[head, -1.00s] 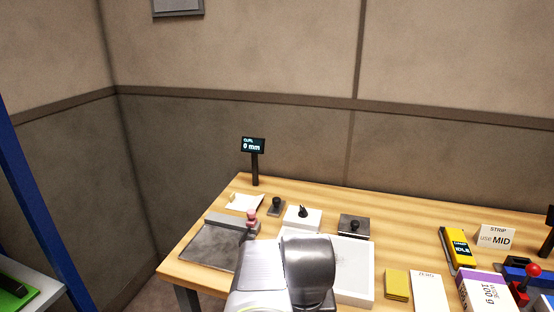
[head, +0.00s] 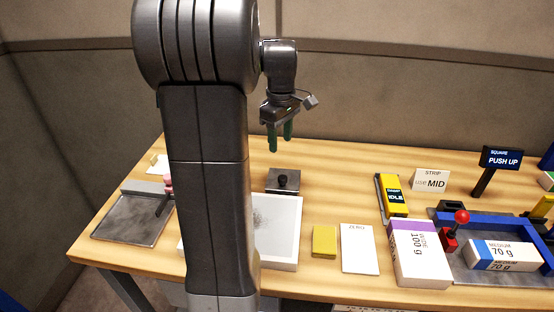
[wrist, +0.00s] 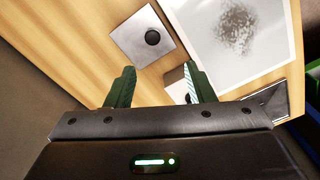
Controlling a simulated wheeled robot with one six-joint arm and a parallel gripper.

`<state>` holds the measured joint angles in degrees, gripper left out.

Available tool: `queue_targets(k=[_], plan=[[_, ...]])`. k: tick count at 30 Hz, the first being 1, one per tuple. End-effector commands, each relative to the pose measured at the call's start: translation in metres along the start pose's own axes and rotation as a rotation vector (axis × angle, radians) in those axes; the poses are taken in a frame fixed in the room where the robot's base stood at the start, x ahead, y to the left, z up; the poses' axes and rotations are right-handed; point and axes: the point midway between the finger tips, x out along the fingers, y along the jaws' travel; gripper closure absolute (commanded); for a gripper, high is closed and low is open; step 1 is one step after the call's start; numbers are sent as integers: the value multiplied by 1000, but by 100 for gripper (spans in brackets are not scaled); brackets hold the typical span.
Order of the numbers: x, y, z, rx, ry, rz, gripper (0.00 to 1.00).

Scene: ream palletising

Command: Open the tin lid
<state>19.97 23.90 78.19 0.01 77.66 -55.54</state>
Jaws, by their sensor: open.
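The tin (head: 283,187) is a small, dark grey square box with a black round knob (head: 283,180) on its lid. It stands on the wooden table behind the white tray, and its lid looks closed. The wrist view shows the tin lid (wrist: 128,36) from above, with its knob (wrist: 152,38). My gripper (head: 280,146) hangs above and behind the tin with its green fingers pointing down. In the wrist view my gripper (wrist: 158,75) is open, with nothing between the fingers. The knob is beyond the fingertips, apart from them.
The white tray (head: 292,262) with a dark speckled patch lies in front of the tin. Right of it are a yellow pad (head: 324,240), a ZERO card (head: 359,250) and a purple-and-white ream box (head: 418,258). A grey plate (head: 125,220) lies at left. My arm hides the table between.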

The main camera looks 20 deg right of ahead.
Motion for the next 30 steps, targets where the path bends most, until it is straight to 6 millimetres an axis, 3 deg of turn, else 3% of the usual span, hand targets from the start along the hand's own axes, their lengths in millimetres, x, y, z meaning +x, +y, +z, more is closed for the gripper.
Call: queue_targets(k=[3, 8, 22, 30], plan=[[1, 12, 0, -25, -3, -4, 51], [13, 13, 0, -31, -4, -6, 51], [106, 12, 0, -29, -5, -7, 51], [134, 12, 0, -29, -3, -4, 51]])
